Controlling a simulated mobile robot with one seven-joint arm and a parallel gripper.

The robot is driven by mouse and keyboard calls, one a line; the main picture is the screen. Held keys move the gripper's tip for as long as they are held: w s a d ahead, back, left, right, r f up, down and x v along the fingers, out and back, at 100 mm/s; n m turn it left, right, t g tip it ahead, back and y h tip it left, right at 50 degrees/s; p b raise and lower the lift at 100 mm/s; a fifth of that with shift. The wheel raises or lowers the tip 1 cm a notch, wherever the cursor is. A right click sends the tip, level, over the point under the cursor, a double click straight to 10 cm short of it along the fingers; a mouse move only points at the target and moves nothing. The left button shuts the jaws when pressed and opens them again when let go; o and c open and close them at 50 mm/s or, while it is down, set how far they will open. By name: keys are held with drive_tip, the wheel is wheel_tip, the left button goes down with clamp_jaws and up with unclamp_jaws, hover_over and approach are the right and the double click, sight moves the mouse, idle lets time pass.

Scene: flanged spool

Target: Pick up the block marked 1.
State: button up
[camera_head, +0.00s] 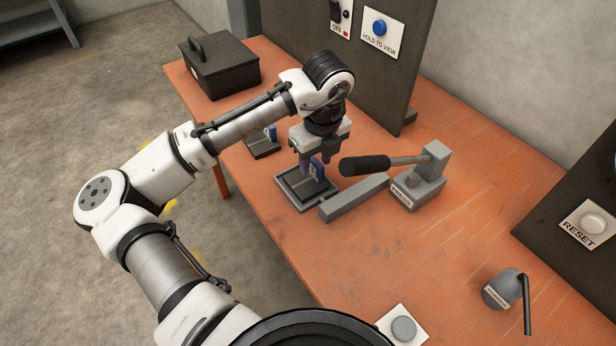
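My gripper (308,168) points down over a small dark tray (290,201) on the orange table. No number can be read on either blue piece, so I cannot tell which is the block marked 1.
A grey lever fixture (418,184) with a black handle (364,165) and a grey bar (353,197) stand close right of the tray. A dark lidded box (220,67) sits at the back left. A dark panel (370,75) stands behind.

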drive_tip(key=shift+w+f, duration=0.1)
drive_tip(key=shift+f, duration=0.75)
drive_tip(key=shift+c, duration=0.4)
clamp_jaws()
drive_tip(key=shift+r, duration=0.1)
